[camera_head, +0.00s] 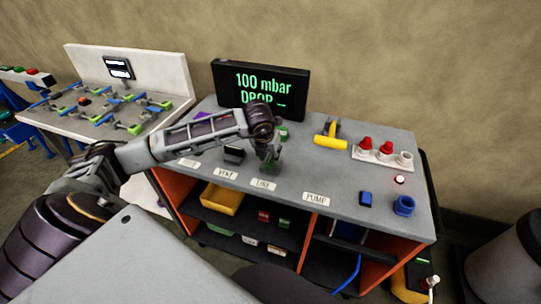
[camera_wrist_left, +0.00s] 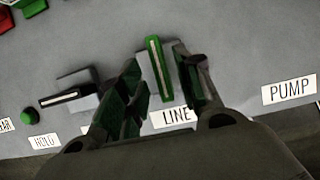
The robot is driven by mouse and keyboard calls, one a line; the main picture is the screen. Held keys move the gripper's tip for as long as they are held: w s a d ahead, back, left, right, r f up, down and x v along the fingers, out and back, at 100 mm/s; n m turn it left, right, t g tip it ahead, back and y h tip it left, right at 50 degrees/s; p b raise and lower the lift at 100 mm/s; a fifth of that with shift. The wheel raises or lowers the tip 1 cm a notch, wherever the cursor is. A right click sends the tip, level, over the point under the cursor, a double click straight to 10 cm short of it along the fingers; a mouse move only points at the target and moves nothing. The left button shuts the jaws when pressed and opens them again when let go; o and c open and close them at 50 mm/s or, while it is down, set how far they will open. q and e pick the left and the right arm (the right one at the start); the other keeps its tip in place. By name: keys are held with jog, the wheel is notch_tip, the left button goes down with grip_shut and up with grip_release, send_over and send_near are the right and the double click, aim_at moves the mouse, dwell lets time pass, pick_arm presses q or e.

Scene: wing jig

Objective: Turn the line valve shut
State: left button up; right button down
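The line valve (camera_wrist_left: 157,67) has a green handle with a pale stripe and stands above the LINE label (camera_wrist_left: 176,116) in the left wrist view. Its handle points away from the label, tilted slightly. My left gripper (camera_wrist_left: 158,75) is open, with one finger on each side of the handle, and a gap shows on both sides. In the head view my left gripper (camera_head: 268,160) points down over the bench just above the LINE label (camera_head: 263,184) and mostly hides the valve. My right gripper is not in view.
A dark-handled valve (camera_wrist_left: 68,97) sits left of the left finger. The PUMP label (camera_wrist_left: 290,90) is to the right. A display (camera_head: 260,88) reads "100 mbar DROP". A yellow-handled item (camera_head: 329,136), red and white knobs (camera_head: 383,150) and a blue ring (camera_head: 404,205) stand farther right.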

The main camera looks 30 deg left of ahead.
pick_arm(q)
jog(key=shift+x, duration=1)
grip_shut()
